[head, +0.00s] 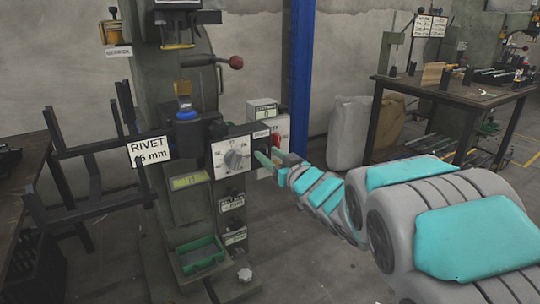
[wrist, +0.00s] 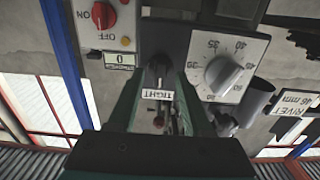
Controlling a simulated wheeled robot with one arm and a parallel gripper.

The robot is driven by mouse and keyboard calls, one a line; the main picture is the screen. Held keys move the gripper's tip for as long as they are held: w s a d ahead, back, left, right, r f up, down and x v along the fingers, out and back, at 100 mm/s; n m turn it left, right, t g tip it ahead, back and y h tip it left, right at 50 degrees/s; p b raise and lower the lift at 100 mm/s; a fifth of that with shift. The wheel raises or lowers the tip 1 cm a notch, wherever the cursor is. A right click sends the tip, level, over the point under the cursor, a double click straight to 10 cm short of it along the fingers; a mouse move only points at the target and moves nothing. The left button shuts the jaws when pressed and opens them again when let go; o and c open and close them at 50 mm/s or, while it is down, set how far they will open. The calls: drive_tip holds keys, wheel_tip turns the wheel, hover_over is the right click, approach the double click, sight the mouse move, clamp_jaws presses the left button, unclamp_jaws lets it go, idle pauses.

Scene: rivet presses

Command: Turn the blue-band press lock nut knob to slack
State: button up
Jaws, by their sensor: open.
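The press (head: 165,60) stands left of centre in the head view, with a blue band (head: 186,114) around its ram. My gripper (head: 271,160) reaches in from the right to its front panel, beside the white dial. In the wrist view my gripper (wrist: 160,88) is open, its green fingers on either side of a dark lock nut knob (wrist: 158,70). A label reading TIGHT (wrist: 157,95) shows upside down at the knob. I cannot tell whether the fingers touch the knob. In the head view the knob is hidden by my gripper.
A numbered white dial (head: 237,156) sits close beside the knob. A RIVET sign (head: 149,149) hangs at left. A workbench (head: 455,92) stands at right, with open floor before it.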

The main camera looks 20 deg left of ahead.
clamp_jaws()
idle(0.3)
idle(0.3)
